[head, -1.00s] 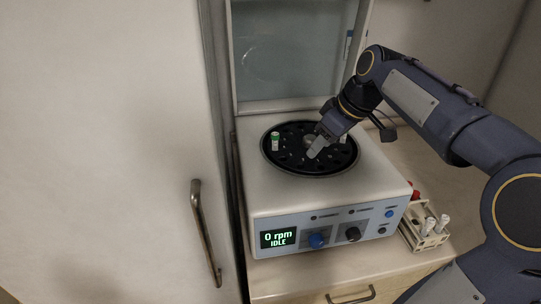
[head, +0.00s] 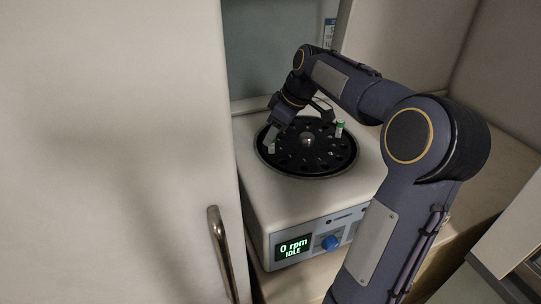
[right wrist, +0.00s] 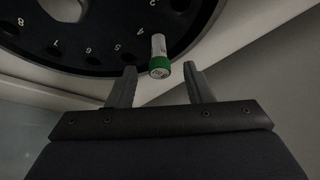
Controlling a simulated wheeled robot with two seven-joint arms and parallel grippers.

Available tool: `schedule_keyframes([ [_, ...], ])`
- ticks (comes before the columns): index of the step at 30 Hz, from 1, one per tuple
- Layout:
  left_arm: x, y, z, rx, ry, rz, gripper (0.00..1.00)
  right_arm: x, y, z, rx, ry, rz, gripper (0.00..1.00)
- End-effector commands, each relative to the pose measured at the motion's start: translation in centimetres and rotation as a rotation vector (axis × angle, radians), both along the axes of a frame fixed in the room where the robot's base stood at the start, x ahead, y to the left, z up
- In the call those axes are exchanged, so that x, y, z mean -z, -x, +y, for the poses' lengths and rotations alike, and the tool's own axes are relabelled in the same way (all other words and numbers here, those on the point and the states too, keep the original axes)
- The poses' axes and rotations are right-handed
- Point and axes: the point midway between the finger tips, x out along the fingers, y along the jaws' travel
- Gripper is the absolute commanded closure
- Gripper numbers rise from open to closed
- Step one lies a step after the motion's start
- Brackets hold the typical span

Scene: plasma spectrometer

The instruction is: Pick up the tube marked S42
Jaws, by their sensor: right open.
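The centrifuge rotor (head: 309,166) is a black disc with numbered holes, and it holds two green-capped tubes. My right gripper (head: 271,143) is at the left tube (head: 271,149), which it partly hides in the head view. In the right wrist view a green-capped tube (right wrist: 159,58) stands in the rotor (right wrist: 95,62) between the tips of my open fingers (right wrist: 159,72), with a gap on both sides. The other tube (head: 339,130) stands at the rotor's right rear. Markings on the tubes are too small to read.
A large pale panel with a metal handle (head: 221,255) is close on the left.

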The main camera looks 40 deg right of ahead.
Motion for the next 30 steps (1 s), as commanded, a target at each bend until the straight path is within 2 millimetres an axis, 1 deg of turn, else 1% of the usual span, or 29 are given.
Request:
schedule_keyframes([
  [1,-0.4,0.0,0.0,0.0,0.0,0.0,1.0,0.7,-0.2,0.1,-0.001,-0.002,0.005,0.54],
  [3,-0.4,0.0,0.0,0.0,0.0,0.0,1.0,1.5,-0.6,0.3,-0.001,-0.002,0.003,0.54],
  [6,-0.5,0.0,0.0,0.0,0.0,0.0,1.0,2.3,-0.9,0.4,0.0,0.0,0.001,0.54],
  [13,-0.4,0.0,0.0,0.0,0.0,0.0,1.0,2.4,-1.0,0.4,0.0,0.001,0.0,0.54],
  [14,-0.4,0.0,0.0,0.0,0.0,0.0,1.0,2.4,-0.9,0.4,0.0,0.0,0.0,0.55],
  [24,-0.4,0.0,0.0,0.0,0.0,0.0,1.0,2.4,-0.9,0.4,0.0,0.0,0.0,0.99],
  [30,-0.4,0.0,0.0,0.0,0.0,0.0,1.0,2.4,-0.9,0.4,0.0,0.0,-0.001,1.0],
])
